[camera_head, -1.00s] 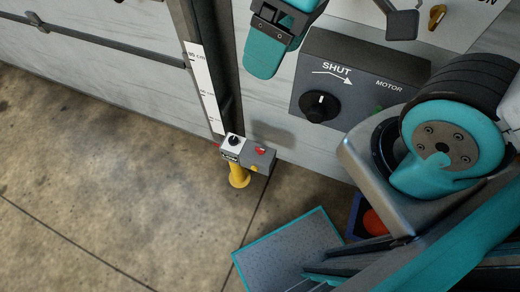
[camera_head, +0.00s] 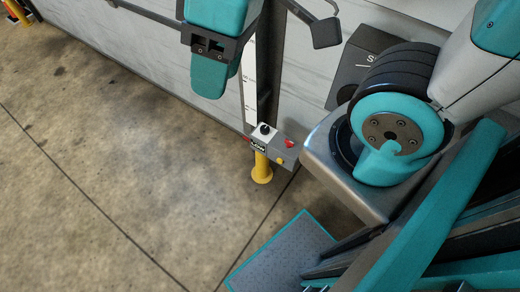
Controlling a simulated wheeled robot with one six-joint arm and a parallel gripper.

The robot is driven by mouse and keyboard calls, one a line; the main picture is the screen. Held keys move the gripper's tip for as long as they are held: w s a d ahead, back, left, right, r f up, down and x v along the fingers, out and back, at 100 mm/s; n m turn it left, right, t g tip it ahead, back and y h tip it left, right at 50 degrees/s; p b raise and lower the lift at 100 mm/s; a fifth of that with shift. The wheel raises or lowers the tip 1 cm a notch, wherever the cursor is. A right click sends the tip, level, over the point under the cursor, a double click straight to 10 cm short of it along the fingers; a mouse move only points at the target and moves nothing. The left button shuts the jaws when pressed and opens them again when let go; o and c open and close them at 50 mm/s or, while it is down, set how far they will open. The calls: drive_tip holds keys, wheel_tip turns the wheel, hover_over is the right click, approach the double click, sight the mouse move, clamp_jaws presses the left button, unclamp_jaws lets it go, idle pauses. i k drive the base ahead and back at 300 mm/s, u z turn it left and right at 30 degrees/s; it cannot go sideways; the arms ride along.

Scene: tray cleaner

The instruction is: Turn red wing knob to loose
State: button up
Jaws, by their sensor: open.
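A teal-edged plate (camera_head: 285,250) lies below the box.

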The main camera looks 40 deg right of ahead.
sight(289, 144)
drive_tip(key=u, duration=0.25)
drive_tip(key=k, duration=0.65)
drive_tip(key=z, duration=1)
drive_tip(key=i, duration=0.45)
drive_tip(key=u, duration=0.05)
